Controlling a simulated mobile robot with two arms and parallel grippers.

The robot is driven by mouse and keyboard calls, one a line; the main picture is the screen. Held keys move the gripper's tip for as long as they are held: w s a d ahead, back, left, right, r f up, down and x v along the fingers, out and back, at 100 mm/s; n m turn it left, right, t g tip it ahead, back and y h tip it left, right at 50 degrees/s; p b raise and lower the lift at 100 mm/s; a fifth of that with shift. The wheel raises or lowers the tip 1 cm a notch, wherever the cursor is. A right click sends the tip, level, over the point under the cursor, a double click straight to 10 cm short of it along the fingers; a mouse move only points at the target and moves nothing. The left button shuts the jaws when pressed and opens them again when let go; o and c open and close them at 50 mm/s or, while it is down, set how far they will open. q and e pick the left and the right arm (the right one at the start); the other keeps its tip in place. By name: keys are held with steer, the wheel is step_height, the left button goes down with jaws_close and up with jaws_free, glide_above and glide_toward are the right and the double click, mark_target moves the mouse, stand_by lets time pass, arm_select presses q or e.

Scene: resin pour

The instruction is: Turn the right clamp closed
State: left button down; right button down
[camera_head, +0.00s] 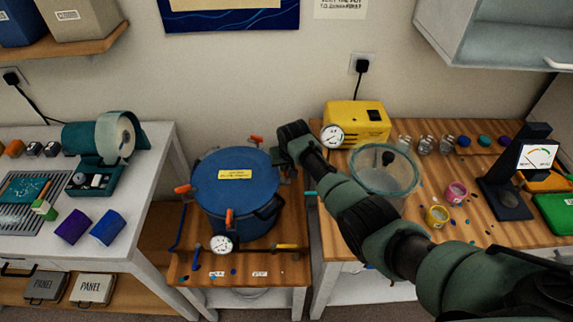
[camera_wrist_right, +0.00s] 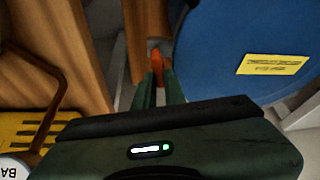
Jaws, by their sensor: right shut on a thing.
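The blue pressure pot (camera_head: 235,187) stands on a low wooden stand, its round lid on and a yellow label on top. Orange clamp handles show at its left (camera_head: 183,188), front (camera_head: 229,217) and back (camera_head: 256,140). The right clamp's orange handle (camera_wrist_right: 157,62) shows in the right wrist view, beside the blue lid (camera_wrist_right: 225,50). My right gripper (camera_head: 284,160) is at the pot's right rim. In its wrist view the fingers (camera_wrist_right: 158,85) are shut on that handle. In the head view my gripper hides the right clamp. My left gripper is not in view.
A yellow compressor (camera_head: 357,124) and a clear round vessel (camera_head: 384,172) are on the right bench, close to my right arm. A pressure gauge (camera_head: 222,244) sits at the pot's front.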

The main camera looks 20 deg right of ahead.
steer(key=shift+n+y, duration=0.4)
steer(key=shift+n, duration=0.5)
steer(key=shift+f+n+y, duration=0.1)
steer(key=shift+n+y, duration=0.2)
steer(key=shift+n, duration=0.6)
steer(key=n+y+b, duration=0.1)
steer(key=n+b, duration=0.1)
steer(key=n, duration=0.1)
steer(key=shift+f+n+g+b, duration=0.1)
steer(key=shift+n+g+b, duration=0.2)
steer(key=shift+g+b, duration=0.1)
steer(key=n+g+y+b, duration=0.1)
steer(key=n+b, duration=0.2)
steer(key=b, duration=0.1)
steer(key=n+g+y+b, duration=0.1)
steer(key=n+b, duration=0.2)
steer(key=b, duration=0.1)
steer(key=shift+s+a+n, duration=0.1)
steer(key=shift+a+n, duration=0.05)
steer(key=shift+n, duration=0.15)
steer(key=shift+r+n+g+b, duration=0.2)
steer(key=shift+n+g+b, duration=0.1)
steer(key=shift+n+b, duration=0.85)
steer(key=c, duration=1.5)
jaws_free()
steer(key=shift+s, duration=0.1)
